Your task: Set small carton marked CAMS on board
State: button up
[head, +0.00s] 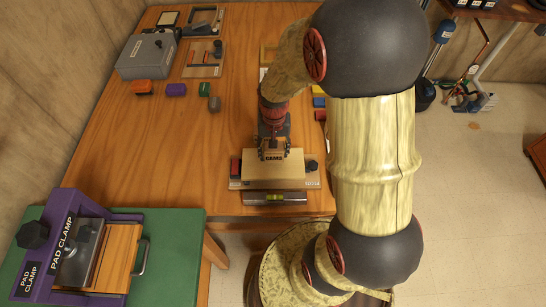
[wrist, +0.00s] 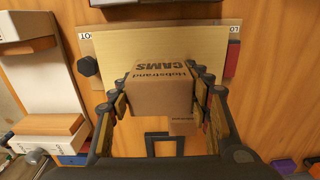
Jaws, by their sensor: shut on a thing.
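The small brown carton marked CAMS (wrist: 160,88) is between the fingers of my gripper (wrist: 160,100). The gripper is shut on its two sides. In the head view the carton (head: 273,157) shows below my gripper (head: 273,145), its lettering facing the camera. A pale wooden board (head: 272,177) lies by the table's front edge, with a red block on its left and a dark knob on its right. The carton is over the back part of this board, which also shows in the wrist view (wrist: 112,48). I cannot tell whether the carton touches it.
A spirit level (head: 275,198) lies along the table's front edge. A grey box (head: 147,56) and several coloured blocks are at the back left. A purple pad clamp (head: 70,245) stands on a green surface at front left. The table's left middle is clear.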

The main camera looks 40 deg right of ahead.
aim_at(273, 156)
jog(key=shift+w+f, duration=0.25)
jog(key=shift+f, duration=0.05)
notch_tip(273, 156, down, 3)
jog(key=shift+w+f+b, duration=0.1)
jog(key=shift+f+b, duration=0.1)
jog(key=shift+b, duration=0.9)
jog(key=shift+r, duration=0.1)
jog(key=o, duration=1.2)
